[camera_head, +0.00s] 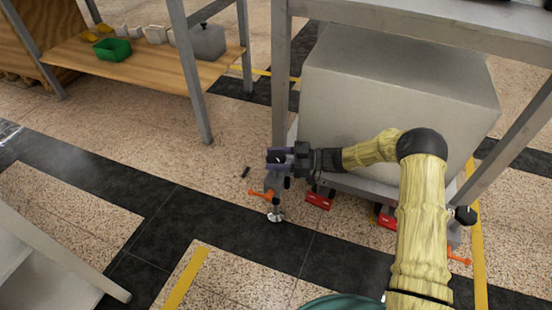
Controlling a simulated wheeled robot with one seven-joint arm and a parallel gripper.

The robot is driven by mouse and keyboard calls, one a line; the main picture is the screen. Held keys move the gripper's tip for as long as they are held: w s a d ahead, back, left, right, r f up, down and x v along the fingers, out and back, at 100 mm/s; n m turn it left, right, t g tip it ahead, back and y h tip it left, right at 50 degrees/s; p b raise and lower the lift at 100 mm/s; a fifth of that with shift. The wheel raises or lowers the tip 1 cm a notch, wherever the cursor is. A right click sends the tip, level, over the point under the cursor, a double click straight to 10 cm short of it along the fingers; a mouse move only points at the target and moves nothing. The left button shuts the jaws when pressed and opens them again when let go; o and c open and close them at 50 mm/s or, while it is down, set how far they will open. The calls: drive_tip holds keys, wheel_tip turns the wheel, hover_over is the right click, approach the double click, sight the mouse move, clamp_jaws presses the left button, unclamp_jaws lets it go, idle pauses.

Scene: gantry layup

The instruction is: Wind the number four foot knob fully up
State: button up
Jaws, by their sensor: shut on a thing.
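My gripper (276,158) reaches left from my yellow-sleeved arm, at the front left corner of a large grey box-like unit (390,110). Its purple-grey jaws are shut on a small dark foot knob (279,158), mostly hidden between them. Below the gripper is a levelling foot (276,216) with a round silver pad at floor level and an orange lever (262,195). I cannot tell whether the pad touches the floor. No number is readable. Another dark knob (465,215) shows at the front right corner, with an orange lever (459,260) below it.
Red parts (319,200) sit under the unit's front edge. A grey frame leg (279,80) stands just behind my gripper. A wooden shelf (150,65) with a green bin (112,49) is at the back left. The floor at left is mostly clear.

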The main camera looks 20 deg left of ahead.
drive_tip(key=o, duration=1)
drive_tip(key=shift+d, duration=0.15)
drive_tip(key=shift+w+d+r+p, duration=0.1)
drive_tip(key=shift+w+d+p, duration=0.05)
drive_tip(key=shift+d+p, duration=0.2)
drive_tip(key=p+v, duration=0.3)
drive_tip(key=v, duration=0.3)
drive_tip(key=shift+d, duration=0.25)
drive_tip(key=shift+w, duration=0.1)
